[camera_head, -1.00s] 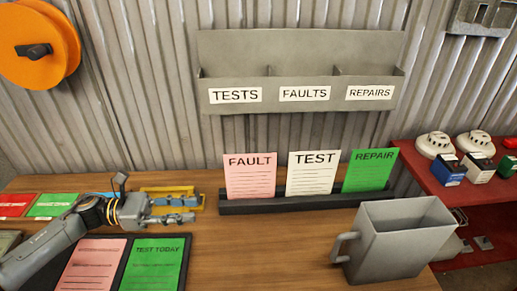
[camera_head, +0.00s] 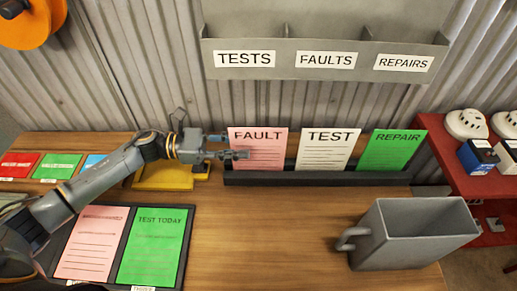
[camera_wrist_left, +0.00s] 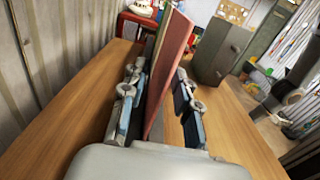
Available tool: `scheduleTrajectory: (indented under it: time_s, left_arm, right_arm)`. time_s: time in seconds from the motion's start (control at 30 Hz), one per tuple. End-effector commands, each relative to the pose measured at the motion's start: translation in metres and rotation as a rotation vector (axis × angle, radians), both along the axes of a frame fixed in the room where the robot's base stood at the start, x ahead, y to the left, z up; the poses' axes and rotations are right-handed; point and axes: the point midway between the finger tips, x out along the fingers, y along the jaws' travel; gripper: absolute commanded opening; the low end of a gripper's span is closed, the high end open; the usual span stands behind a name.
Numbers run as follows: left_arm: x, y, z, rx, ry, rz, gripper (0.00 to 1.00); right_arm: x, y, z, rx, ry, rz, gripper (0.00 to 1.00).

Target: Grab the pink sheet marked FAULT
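The pink sheet marked FAULT (camera_head: 259,150) stands upright at the left end of a dark holder on the wooden table. My left gripper (camera_head: 228,147) is at its left edge, with one finger in front of the sheet. In the left wrist view the pink sheet (camera_wrist_left: 171,80) stands edge-on between the two open fingers (camera_wrist_left: 160,105), with a gap showing at least on the right side. The white TEST sheet (camera_head: 325,150) and the green REPAIR sheet (camera_head: 392,151) stand to its right. My right gripper is not in view.
The dark holder (camera_head: 300,179) carries the sheets. A grey metal jug (camera_head: 412,235) stands at front right. A board (camera_head: 190,232) with pink and green sheets lies at front left. A grey wall rack (camera_head: 325,79) has TESTS, FAULTS and REPAIRS pockets. A yellow tray (camera_head: 165,178) lies under my left arm.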

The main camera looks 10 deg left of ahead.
Motion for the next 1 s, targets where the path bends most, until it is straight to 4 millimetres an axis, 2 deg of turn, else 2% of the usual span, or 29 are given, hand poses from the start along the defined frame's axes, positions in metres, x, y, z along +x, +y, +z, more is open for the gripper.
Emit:
scheduleTrajectory:
  time_s: [0.23,0.4,0.7,0.83,0.87,1.0]
  left_arm:
    - [0.004,-0.027,0.011,-0.001,0.000,-0.001,0.30]
    - [0.007,-0.048,0.008,0.000,0.000,0.000,0.30]
    - [0.008,-0.052,0.004,0.002,0.000,0.001,0.30]
    - [0.008,-0.052,0.004,0.001,0.000,0.001,0.04]
    - [0.008,-0.052,0.004,0.001,0.000,0.001,0.00]
    - [0.008,-0.052,0.004,0.001,0.000,0.001,0.00]
  right_arm:
    - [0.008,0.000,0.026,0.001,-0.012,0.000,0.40]
    - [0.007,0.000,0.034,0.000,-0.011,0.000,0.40]
    - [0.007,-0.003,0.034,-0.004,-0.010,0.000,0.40]
    - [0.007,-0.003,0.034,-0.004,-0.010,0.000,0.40]
    - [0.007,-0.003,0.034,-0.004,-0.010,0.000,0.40]
    - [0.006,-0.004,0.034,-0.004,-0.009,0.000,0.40]
